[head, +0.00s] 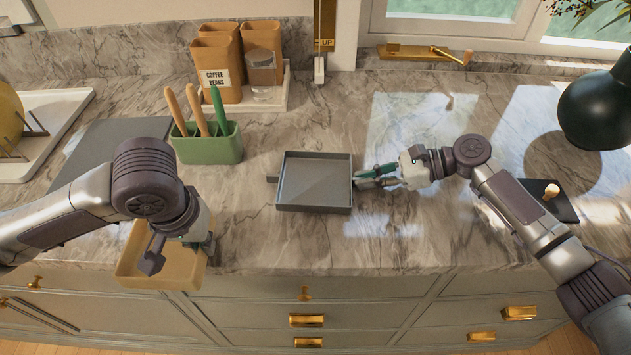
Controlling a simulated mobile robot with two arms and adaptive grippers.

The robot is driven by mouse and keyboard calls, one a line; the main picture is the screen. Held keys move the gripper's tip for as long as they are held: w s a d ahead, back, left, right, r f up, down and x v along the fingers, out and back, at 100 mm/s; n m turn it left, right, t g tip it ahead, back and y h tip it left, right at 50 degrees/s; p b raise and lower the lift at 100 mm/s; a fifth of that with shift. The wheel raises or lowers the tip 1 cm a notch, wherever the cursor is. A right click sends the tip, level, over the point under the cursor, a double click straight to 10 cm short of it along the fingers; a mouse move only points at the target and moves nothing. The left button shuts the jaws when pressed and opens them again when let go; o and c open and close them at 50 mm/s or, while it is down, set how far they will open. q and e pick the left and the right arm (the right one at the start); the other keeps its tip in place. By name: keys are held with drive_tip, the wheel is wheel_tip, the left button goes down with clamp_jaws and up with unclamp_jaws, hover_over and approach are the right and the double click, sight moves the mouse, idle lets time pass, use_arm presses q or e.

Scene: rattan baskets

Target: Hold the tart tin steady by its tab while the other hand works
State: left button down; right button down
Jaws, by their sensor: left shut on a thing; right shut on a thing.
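The tart tin (314,181) is a shallow grey square pan lying flat on the marble counter in the middle of the head view. A small tab (272,179) sticks out from its left side. My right gripper (366,179) is shut at the middle of the tin's right side, its fingers low beside the rim. The part it grips is mostly hidden by the fingers. My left gripper (182,247) is shut on a tan open box (150,284) at the counter's front edge. My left wrist hides part of that box.
A green holder (208,147) with several utensils stands behind the tin to the left. Brown canisters (215,65) and a glass jar stand on a tray at the back. A dark round vase (598,110) is at the right. The counter in front of the tin is clear.

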use_arm(q)
drive_tip(key=shift+w, duration=0.1)
idle(0.7)
drive_tip(key=w+d+r+m, duration=0.1)
drive_tip(key=w+d+m, duration=0.1)
drive_tip(key=d+m, duration=0.1)
drive_tip(key=w+d+r+m+h, duration=0.1)
drive_tip(key=w+d+m, duration=0.2)
drive_tip(key=w+d+r+m, duration=0.1)
drive_tip(key=w+d+m, duration=0.2)
drive_tip(key=d+m, duration=0.1)
drive_tip(key=shift+d+r+g, duration=0.1)
drive_tip(key=shift+r+g, duration=0.15)
drive_tip(key=shift+g, duration=0.15)
drive_tip(key=w+d+r+m, duration=0.3)
drive_tip(key=d+r+m, duration=0.1)
drive_tip(key=d+m, duration=0.4)
drive_tip(key=shift+d+m+g+h, duration=0.2)
drive_tip(key=shift+m+g+h, duration=0.2)
hover_over(316, 209)
drive_tip(key=shift+w+a+f, duration=0.1)
drive_tip(key=shift+w+f, duration=0.05)
drive_tip(key=shift+f, duration=0.85)
drive_tip(key=shift+w+a+f, duration=0.1)
drive_tip(key=shift+w+f, duration=0.05)
drive_tip(key=shift+f, duration=0.8)
drive_tip(key=shift+w+a+f, duration=0.1)
drive_tip(key=shift+w+f, duration=0.05)
drive_tip(key=shift+f, duration=0.85)
drive_tip(key=shift+f, duration=1.1)
